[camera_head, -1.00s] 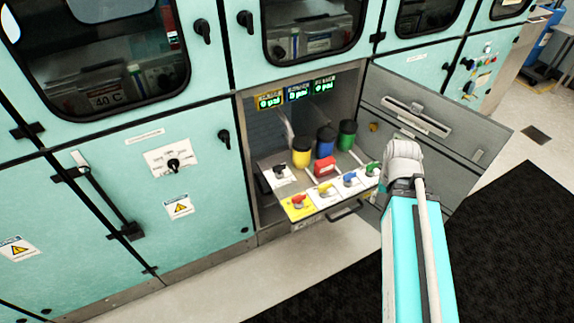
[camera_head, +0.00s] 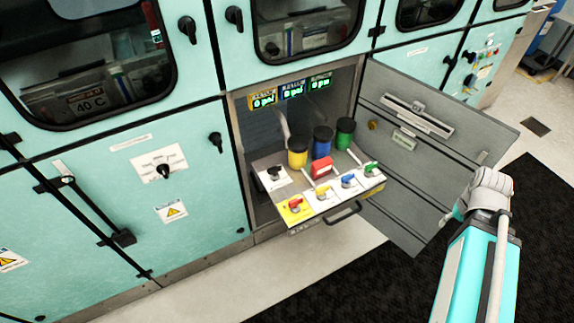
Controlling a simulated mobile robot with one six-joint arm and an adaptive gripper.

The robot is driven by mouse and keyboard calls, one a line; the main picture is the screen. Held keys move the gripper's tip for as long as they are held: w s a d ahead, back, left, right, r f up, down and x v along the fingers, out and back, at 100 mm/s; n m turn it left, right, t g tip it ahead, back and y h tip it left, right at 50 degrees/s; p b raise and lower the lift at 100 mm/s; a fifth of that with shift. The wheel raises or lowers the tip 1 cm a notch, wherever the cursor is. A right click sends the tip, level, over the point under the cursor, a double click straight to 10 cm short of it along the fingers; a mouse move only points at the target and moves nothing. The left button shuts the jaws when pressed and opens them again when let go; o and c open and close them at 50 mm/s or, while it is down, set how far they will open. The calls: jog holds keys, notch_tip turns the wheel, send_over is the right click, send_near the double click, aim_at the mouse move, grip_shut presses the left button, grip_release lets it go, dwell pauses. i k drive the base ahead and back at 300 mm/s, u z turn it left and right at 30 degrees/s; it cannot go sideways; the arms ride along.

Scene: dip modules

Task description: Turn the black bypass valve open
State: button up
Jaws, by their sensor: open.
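A black-handled valve (camera_head: 273,173) sits on a white plate at the left of the pulled-out tray (camera_head: 312,205) in the open cabinet bay. Its handle looks small here, and I cannot read its label or exact angle. Another black knob (camera_head: 163,170) is on a white plate on the closed teal door to the left. My arm is at the right, in front of the open door and well apart from the tray. My gripper cannot be made out; it is hidden behind the arm or out of frame.
Green-lit displays (camera_head: 292,91) hang above. The bay's grey door (camera_head: 430,130) stands open to the right. The floor in front is clear.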

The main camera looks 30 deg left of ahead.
aim_at(274, 170)
jog(key=z, duration=1.35)
jog(key=k, duration=0.2)
jog(key=u, duration=2.55)
